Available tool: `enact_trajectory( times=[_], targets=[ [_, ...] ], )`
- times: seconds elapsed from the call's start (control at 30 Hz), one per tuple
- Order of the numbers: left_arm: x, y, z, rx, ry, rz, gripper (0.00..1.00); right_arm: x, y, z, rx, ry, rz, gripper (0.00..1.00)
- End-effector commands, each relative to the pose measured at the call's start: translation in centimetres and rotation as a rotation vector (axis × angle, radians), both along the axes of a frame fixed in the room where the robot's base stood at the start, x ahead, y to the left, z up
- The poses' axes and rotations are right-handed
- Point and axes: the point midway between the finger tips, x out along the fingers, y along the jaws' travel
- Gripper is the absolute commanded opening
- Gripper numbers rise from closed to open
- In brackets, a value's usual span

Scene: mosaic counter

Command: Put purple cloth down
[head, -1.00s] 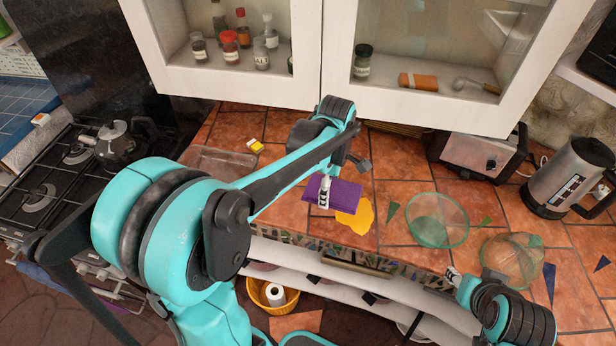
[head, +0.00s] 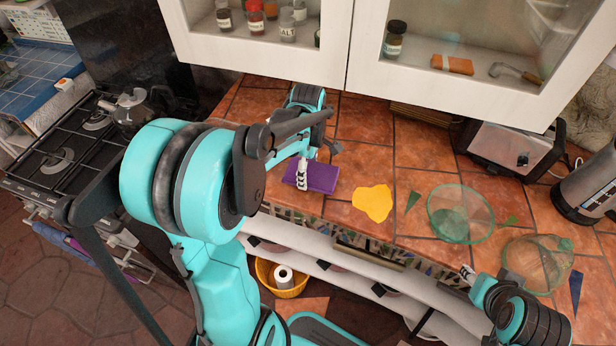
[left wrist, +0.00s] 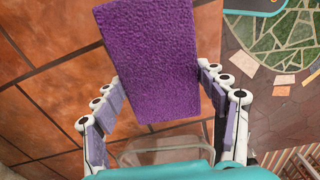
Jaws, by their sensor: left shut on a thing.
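The purple cloth (head: 322,177) is a flat, thick rectangle, just above or on the tiled counter; I cannot tell if it touches. My left gripper (head: 303,172) is shut on it. In the left wrist view the cloth (left wrist: 150,55) sticks out past the fingertips of the left gripper (left wrist: 160,88), one set of fingers on each side. My right gripper (head: 468,273) is small at the counter's front edge, apart from the cloth; its jaw state is unclear.
A yellow cloth (head: 373,203) lies to the right of the purple one. White cabinets (head: 270,60) hang above. A clear container (left wrist: 160,150) shows in the left wrist view.

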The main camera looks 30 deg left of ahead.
Motion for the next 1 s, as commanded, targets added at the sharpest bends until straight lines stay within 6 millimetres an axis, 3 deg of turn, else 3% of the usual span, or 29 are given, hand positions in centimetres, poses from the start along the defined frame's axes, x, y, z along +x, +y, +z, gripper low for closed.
enact_trajectory(
  times=[0.03,0.13,0.53,0.57,0.6,1.0],
  targets=[
    [0.0,0.0,-1.3,0.000,0.000,0.000,0.36,0.0,0.0,-0.7,0.000,0.000,0.000,0.40],
    [0.0,0.0,-2.6,0.000,0.000,0.000,0.36,0.0,0.0,-1.3,0.000,0.000,0.000,0.40],
    [0.0,0.0,-3.1,0.000,0.000,0.000,0.36,0.0,0.0,-1.6,0.000,0.000,0.000,0.40],
    [0.0,-0.1,-3.0,0.000,0.000,0.000,0.80,0.0,0.0,-1.5,0.000,0.000,0.000,0.40],
    [0.0,-0.1,-2.9,0.000,0.000,0.000,0.91,0.0,0.0,-1.4,0.000,0.000,0.000,0.40],
    [0.0,-0.1,-2.5,0.000,0.000,0.000,0.93,0.0,0.0,-1.1,0.000,0.000,0.000,0.40]
  ],
)
